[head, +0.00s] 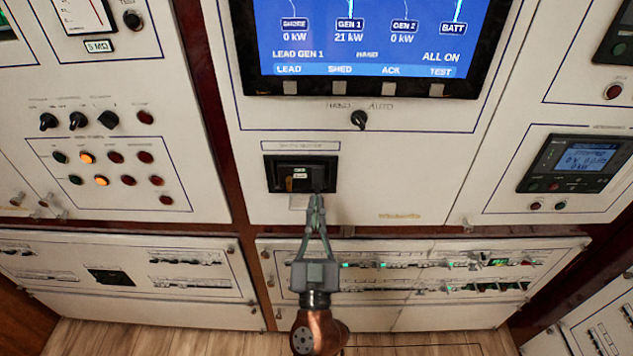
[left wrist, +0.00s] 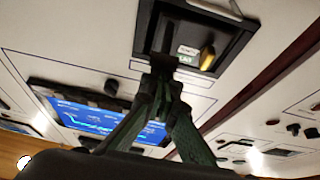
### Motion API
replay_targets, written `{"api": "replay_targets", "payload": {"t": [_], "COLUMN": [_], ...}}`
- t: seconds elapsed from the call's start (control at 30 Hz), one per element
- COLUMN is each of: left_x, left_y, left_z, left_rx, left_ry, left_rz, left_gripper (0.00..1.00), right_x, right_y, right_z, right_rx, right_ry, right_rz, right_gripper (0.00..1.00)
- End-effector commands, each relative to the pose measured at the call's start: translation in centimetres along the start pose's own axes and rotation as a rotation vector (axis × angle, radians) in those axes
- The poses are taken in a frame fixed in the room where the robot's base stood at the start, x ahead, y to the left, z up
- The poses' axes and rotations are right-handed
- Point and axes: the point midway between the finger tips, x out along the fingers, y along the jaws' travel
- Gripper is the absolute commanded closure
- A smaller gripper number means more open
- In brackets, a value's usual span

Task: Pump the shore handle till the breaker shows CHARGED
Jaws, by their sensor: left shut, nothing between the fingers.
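The shore breaker (head: 284,163) is a black-framed unit set in the middle panel below the selector switch. It also shows in the left wrist view (left wrist: 225,32), with small white and greenish labels and a yellow piece on its face. The label text is too small to read surely. My left gripper (head: 317,198) is shut and empty, its fingertips together at the lower right of the breaker. In the left wrist view the fingertips (left wrist: 163,78) overlap the breaker's edge by a dark part, maybe the handle; I cannot tell whether they touch. My right gripper is out of view.
A blue screen (head: 370,35) above shows SHORE 0 kW and GEN 1 21 kW. A HAND/AUTO knob (head: 359,120) sticks out above right of the breaker. Knobs and lamps (head: 102,181) fill the left panel. Breaker rows (head: 440,266) lie below. Bare panel is right of the breaker.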

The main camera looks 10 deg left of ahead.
Motion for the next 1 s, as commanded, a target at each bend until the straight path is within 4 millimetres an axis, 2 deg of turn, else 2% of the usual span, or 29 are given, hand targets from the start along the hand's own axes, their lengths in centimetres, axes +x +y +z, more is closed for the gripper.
{"api": "replay_targets", "payload": {"t": [0.43, 0.8, 1.0], "left_x": [-0.5, -6.1, -7.5], "left_y": [0.0, 0.1, 0.0], "left_z": [0.4, 0.1, 0.0], "left_rx": [0.000, 0.001, -0.001], "left_ry": [-0.007, -0.004, 0.000], "left_rz": [0.001, 0.001, 0.001], "left_gripper": [1.00, 1.00, 1.00], "right_x": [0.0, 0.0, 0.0], "right_y": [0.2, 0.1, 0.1], "right_z": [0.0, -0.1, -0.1], "right_rx": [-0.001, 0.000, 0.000], "right_ry": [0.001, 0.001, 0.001], "right_rz": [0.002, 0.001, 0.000], "right_gripper": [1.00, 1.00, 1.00]}}
